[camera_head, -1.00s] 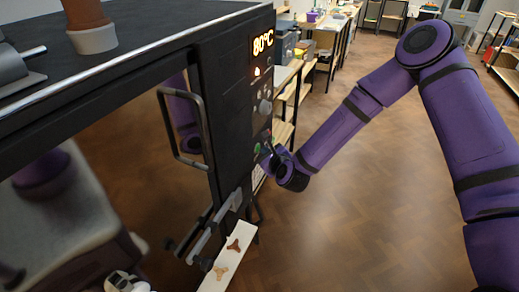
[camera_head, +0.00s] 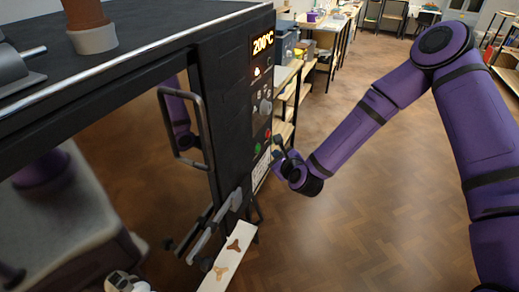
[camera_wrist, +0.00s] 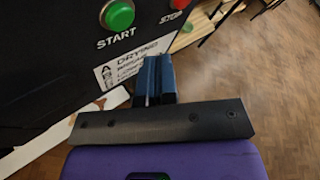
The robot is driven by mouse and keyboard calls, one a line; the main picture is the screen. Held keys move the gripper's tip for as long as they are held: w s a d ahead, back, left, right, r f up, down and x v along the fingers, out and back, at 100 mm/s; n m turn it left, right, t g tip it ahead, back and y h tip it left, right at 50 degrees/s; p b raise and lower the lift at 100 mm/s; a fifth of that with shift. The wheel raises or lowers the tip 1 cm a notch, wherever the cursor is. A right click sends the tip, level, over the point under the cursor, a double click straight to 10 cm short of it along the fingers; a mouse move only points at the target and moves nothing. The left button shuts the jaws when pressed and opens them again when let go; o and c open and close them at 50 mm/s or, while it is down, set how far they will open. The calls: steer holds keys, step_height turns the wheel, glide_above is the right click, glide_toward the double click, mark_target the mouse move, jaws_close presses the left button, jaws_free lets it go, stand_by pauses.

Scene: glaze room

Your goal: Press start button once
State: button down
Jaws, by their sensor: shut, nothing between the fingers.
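The green start button (camera_wrist: 117,15) sits on the black control panel in the wrist view, above the white word START. In the head view the start button (camera_head: 257,148) is a small green dot low on the panel. The red stop button (camera_wrist: 180,3) is to its right, cut by the top edge. My gripper (camera_wrist: 158,62) is shut and empty, its dark blue fingertips together, below and right of the green button and apart from it. In the head view my gripper (camera_head: 279,150) is just right of the panel. The lit display (camera_head: 263,42) reads 200°C.
A door handle (camera_head: 184,125) sticks out to the left. A white board (camera_head: 228,262) with small brown pieces juts out below. The wooden floor (camera_head: 370,215) to the right is clear.

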steer(key=shift+s+d, duration=0.2)
steer(key=shift+d, duration=0.4)
steer(key=shift+s+d, duration=0.2)
steer(key=shift+d, duration=0.4)
steer(key=s+d+r+n+g+h, duration=0.1)
steer(key=s+d+r+n+g, duration=0.1)
steer(key=d+r+n, duration=0.5)
steer(key=s+d+r+n+g+h, duration=0.1)
steer(key=s+d+r+n+h, duration=0.25)
steer(key=r, duration=0.65)
steer(key=s+d+r+n+g, duration=0.2)
steer(key=d+r+n, duration=0.4)
steer(key=r+n, duration=0.2)
steer(key=s+d+r+n+g, duration=0.1)
steer(key=s+d+r+n, duration=0.1)
steer(key=s, duration=0.6)
steer(key=s+d+r+n+g+h, duration=0.1)
steer(key=s+d+r+n, duration=0.1)
steer(key=s+d+r, duration=0.3)
steer(key=s+d+r+n+h, duration=0.1)
steer(key=s+r, duration=0.5)
steer(key=s, duration=0.6)
steer(key=d+n, duration=0.1)
steer(key=d, duration=0.1)
steer(key=shift+s+d+n+g, duration=0.35)
steer(key=shift+s+d+g, duration=0.05)
